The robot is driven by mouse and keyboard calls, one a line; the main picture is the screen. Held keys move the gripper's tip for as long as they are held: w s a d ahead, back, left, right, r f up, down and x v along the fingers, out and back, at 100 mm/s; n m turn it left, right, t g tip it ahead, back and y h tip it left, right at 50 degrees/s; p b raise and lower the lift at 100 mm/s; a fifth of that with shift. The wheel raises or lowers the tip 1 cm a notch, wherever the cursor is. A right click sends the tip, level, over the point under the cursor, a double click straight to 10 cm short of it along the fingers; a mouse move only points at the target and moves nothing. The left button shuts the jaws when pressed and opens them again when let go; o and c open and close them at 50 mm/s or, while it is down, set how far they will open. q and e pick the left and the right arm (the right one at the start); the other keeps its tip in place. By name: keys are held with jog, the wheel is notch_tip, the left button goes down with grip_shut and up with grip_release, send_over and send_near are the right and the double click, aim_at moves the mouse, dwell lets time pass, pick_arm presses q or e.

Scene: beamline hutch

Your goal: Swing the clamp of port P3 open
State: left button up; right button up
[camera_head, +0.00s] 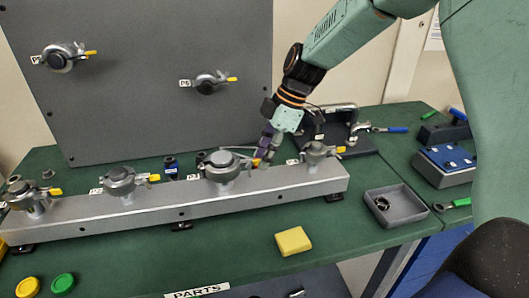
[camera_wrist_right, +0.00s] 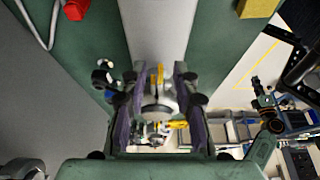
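The clamp of port P3 (camera_head: 222,166) is the third from the left on the grey rail, a grey ring clamp around a round cap. It looks closed. Its yellow-tipped lever (camera_head: 256,163) points right. My right gripper (camera_head: 264,157) is at that lever, reaching down from the upper right. In the right wrist view its purple-padded fingers (camera_wrist_right: 154,84) stand apart, with a yellow tip (camera_wrist_right: 157,74) and grey clamp metal (camera_wrist_right: 157,106) between them. I cannot tell whether a pad touches the lever. My left gripper is not in view.
Neighbouring clamps (camera_head: 120,180) and (camera_head: 316,152) stand on the same rail (camera_head: 175,208). A grey upright panel (camera_head: 150,100) with two more clamps is behind. A yellow block (camera_head: 293,241) and a grey tray (camera_head: 396,208) lie in front on the green table.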

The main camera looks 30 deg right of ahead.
jog(key=shift+a+r, duration=0.15)
jog(key=shift+a, duration=0.1)
jog(key=shift+d, duration=0.25)
grip_shut()
